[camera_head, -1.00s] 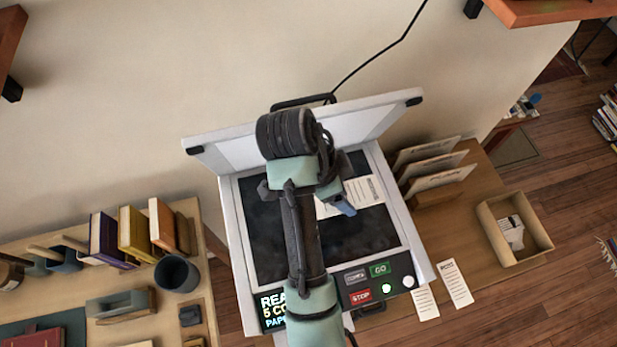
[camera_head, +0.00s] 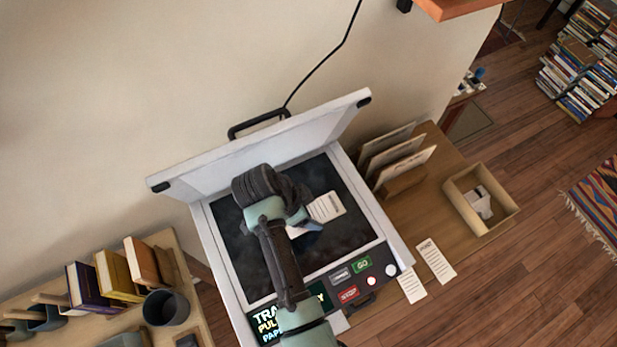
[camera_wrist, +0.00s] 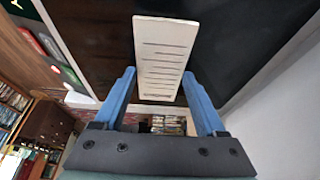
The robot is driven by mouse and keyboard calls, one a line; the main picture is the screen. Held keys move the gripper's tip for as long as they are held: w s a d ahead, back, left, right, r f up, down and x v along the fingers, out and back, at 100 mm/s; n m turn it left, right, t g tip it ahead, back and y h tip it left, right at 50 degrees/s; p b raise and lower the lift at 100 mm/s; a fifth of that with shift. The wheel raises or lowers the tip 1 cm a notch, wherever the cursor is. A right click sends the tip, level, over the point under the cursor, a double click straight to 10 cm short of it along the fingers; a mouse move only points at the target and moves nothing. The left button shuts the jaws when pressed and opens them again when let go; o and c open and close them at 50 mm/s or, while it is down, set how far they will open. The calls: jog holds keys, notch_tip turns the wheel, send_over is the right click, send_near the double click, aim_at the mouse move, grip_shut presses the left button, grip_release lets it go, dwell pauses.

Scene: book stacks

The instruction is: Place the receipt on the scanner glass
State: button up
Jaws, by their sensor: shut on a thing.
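The white printed receipt (camera_head: 328,206) is over the dark scanner glass (camera_head: 337,252) in the head view, partly hidden by my arm. In the wrist view the receipt (camera_wrist: 165,50) lies lengthwise beyond my blue fingers, its near end between their tips. My gripper (camera_wrist: 159,74) is shut on the receipt. In the head view my gripper (camera_head: 308,226) shows only partly, low over the glass. I cannot tell whether the receipt touches the glass. The scanner's white lid (camera_head: 290,135) stands raised behind the glass.
A control panel with a green GO button (camera_head: 362,264) and red STOP button (camera_head: 348,293) edges the scanner's front. Two paper slips (camera_head: 436,261) lie to its right, near upright cards (camera_head: 405,165) and an open box (camera_head: 490,228). Books and a dark cup (camera_head: 166,307) stand left.

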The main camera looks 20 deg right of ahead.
jog(key=shift+f, duration=0.2)
jog(key=o, duration=1.3)
jog(key=shift+r, duration=0.1)
jog(key=shift+c, duration=0.2)
jog(key=v, duration=1.2)
jog(key=shift+r, duration=0.1)
